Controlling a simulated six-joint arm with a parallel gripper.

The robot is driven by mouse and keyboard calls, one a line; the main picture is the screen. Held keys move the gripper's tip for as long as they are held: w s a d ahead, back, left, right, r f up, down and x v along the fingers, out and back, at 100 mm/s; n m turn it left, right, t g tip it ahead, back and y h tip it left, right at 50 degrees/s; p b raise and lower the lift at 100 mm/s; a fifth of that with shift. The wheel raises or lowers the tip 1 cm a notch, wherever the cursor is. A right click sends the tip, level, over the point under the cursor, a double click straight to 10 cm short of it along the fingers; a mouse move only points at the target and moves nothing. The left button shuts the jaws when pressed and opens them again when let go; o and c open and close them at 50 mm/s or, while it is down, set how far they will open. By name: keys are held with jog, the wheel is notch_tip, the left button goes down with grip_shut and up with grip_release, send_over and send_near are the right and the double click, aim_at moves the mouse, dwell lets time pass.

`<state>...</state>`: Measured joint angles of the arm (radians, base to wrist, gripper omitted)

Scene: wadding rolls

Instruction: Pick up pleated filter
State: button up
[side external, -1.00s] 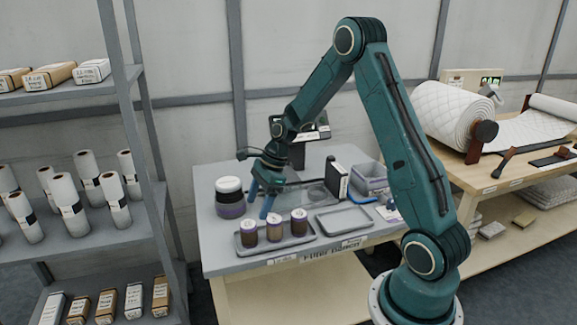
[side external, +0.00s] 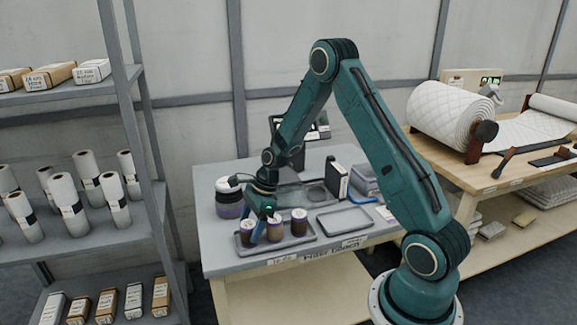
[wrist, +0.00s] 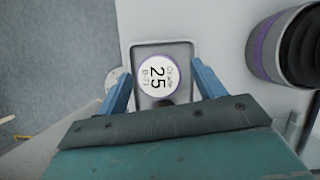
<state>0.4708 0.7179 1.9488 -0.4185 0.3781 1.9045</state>
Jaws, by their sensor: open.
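Several brown filter canisters with purple bands stand in a grey tray (side external: 300,245); I see a left one (side external: 247,229), a middle one (side external: 274,228) and a right one (side external: 299,222). I cannot tell which is the pleated filter. My gripper (side external: 261,224) points down, open, low over the tray's left part. My gripper hides the tray's near part there.
A large jar (side external: 229,200) with a purple band stands behind the tray's left end and at right in the wrist view (wrist: 285,45). An empty shallow tray (side external: 345,221) lies to the right. A dark upright box (side external: 337,180) and a grey bin (side external: 366,178) stand farther back.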

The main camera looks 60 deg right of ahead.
aim_at(249, 223)
jog(key=shift+w+a+f, duration=0.15)
jog(key=shift+a+f, duration=0.1)
jog(key=shift+f, duration=0.4)
jog(key=c, duration=1.1)
jog(key=shift+r, duration=0.15)
notch_tip(249, 223, up, 20)
jog(key=shift+f, duration=0.1)
dwell(0.4)
